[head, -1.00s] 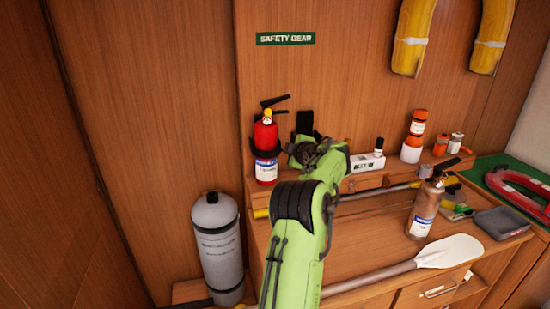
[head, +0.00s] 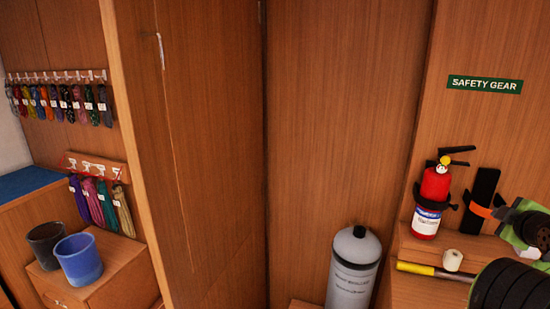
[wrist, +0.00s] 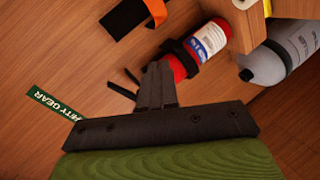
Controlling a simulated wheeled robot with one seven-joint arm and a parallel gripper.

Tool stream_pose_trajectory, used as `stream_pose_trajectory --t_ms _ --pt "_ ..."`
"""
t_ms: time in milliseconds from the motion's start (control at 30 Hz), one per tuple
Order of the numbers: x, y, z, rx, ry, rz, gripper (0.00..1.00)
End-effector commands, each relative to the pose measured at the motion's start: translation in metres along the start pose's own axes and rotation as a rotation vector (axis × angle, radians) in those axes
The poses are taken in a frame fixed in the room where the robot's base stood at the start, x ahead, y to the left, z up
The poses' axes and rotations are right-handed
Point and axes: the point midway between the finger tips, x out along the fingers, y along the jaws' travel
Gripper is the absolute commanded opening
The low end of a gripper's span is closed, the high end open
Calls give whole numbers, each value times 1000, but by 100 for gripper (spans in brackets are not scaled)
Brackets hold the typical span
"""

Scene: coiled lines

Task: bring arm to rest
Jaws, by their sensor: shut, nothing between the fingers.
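My green arm with black joints shows at the right edge of the head view; the gripper's fingers are not clear there. In the wrist view my gripper (wrist: 157,88) is shut, its black fingers together and empty. Behind the fingers in that view is the red fire extinguisher (wrist: 203,52) in its black holder. In the head view the extinguisher (head: 433,200) stands upright on a wooden ledge against the wall, left of my arm. A black strap with an orange band (head: 482,205) is on the wall between them.
A grey cylinder (head: 354,270) stands below and left of the extinguisher. A yellow-ended pole (head: 418,268) and a white roll (head: 452,260) lie near my arm. Coiled lines (head: 62,102) hang on hooks at left, above a blue bucket (head: 79,259) and a dark bucket (head: 47,245).

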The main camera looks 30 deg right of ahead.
Motion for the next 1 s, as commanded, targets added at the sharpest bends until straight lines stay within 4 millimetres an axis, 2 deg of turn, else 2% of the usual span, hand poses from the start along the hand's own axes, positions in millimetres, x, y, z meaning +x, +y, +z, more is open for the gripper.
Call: stream_pose_trajectory --t_ms 100,167,267,300,367,400,467,500,567,600,667,700,767,833,900,1000 --pt "0 0 -1 1 1 0 0" --pt "0 0 -12 12 9 -4 0" --pt "-1 -4 -67 84 43 -38 0" --pt "-5 -9 -100 130 62 -63 0" --pt "-16 -24 -152 210 88 -118 0" --pt "-25 -37 -183 261 101 -160 0" --pt "-43 -60 -227 332 116 -230 0" --pt "-58 -78 -254 374 123 -281 0" --pt "-85 -106 -290 429 126 -361 0" --pt "-105 -127 -310 461 124 -417 0" --pt "-138 -160 -335 499 113 -502 0" --pt "-162 -183 -347 520 99 -559 0" --pt "-200 -218 -359 541 70 -642 0" --pt "-246 -260 -360 554 23 -732 0" --pt "-290 -299 -349 554 -36 -805 0" --pt "-334 -341 -319 548 -126 -865 0"
